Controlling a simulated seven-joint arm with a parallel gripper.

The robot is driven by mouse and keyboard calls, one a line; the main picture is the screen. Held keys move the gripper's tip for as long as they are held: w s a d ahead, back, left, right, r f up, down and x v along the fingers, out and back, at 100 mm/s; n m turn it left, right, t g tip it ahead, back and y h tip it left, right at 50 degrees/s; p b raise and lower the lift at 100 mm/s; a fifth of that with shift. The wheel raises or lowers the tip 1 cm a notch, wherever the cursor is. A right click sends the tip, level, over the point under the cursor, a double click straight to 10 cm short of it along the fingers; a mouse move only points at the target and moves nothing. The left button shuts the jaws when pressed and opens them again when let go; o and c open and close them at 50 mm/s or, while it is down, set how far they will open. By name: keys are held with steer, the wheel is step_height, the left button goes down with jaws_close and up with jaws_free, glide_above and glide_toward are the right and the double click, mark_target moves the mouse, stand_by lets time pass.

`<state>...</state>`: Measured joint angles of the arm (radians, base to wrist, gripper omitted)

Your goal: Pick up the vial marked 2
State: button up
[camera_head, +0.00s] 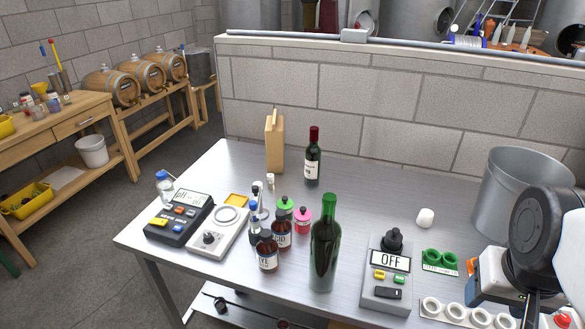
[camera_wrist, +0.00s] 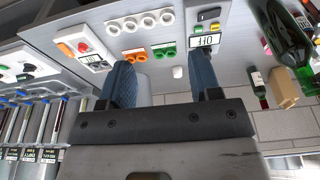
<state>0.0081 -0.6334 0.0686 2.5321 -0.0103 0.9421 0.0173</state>
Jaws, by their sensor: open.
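I cannot make out a vial marked 2 in either view. In the wrist view several slim tubes (camera_wrist: 57,122) stand at the left edge above small labels that are too small to read surely. My gripper (camera_wrist: 163,76) is open, its two blue fingers wide apart with nothing between them. Past the fingers lie a white holder with round openings (camera_wrist: 140,23), a green holder (camera_wrist: 164,50) and an orange holder (camera_wrist: 134,55). In the head view my arm covers the right side of the table, and the white holder (camera_head: 455,314) and green holder (camera_head: 439,263) show beside it.
The metal table (camera_head: 366,215) carries a tall green bottle (camera_head: 325,250), brown labelled bottles (camera_head: 267,254), a dark wine bottle (camera_head: 313,160) and a wooden block (camera_head: 275,148). A device reading OFF (camera_head: 386,281) stands near the front. A grey metal pot (camera_head: 510,190) stands at the right.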

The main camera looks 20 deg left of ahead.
steer(key=m+y, duration=1.2)
steer(key=m, duration=0.3)
glide_above(271, 182)
steer(key=s+d, duration=0.4)
steer(key=d, duration=0.4)
steer(key=s+d, duration=0.4)
steer(key=d, duration=0.3)
step_height(271, 182, down, 14)
steer(key=w+a+f+m, duration=0.2)
steer(key=a+f, duration=0.1)
steer(key=w+a+f+m, duration=0.2)
steer(key=a+f, duration=0.1)
steer(key=f, duration=0.1)
steer(key=w+a+f+m+t+y, duration=0.1)
steer(key=w+a+f+m, duration=0.1)
steer(key=w+a+f, duration=0.1)
steer(key=shift+w+a+f, duration=0.1)
steer(key=shift+a+f, duration=0.35)
steer(key=shift+f, duration=0.15)
steer(key=shift+w+a+f, duration=0.1)
steer(key=shift+f, duration=0.05)
steer(key=shift+a, duration=0.1)
steer(key=shift+x, duration=1.2)
